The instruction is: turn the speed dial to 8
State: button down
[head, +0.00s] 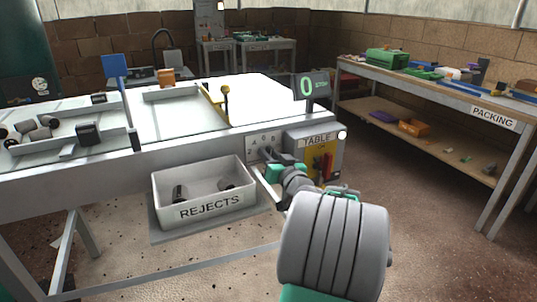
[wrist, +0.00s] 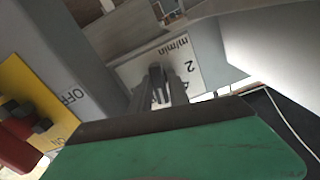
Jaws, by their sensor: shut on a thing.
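The speed dial's pale plate (head: 263,139) is on the front of the machine, left of the TABLE box. In the wrist view the plate (wrist: 190,53) shows "m/min", a 2 and part of another figure. My gripper (head: 268,154) is at the plate. In the wrist view its dark fingers (wrist: 166,82) are closed on the dial's knob, which they mostly hide. I cannot read where the dial points. The green display (head: 307,87) above reads 0, with small text under it.
The TABLE box (head: 303,137) has a yellow switch plate with a red lever (head: 328,165), close on the right of my gripper. A white REJECTS bin (head: 206,205) stands below left. The PACKING bench (head: 450,90) is at the right, with open floor before it.

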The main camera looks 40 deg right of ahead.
jog(key=shift+m, duration=0.4)
jog(key=c, duration=1.4)
grip_release()
jog(key=v, duration=0.8)
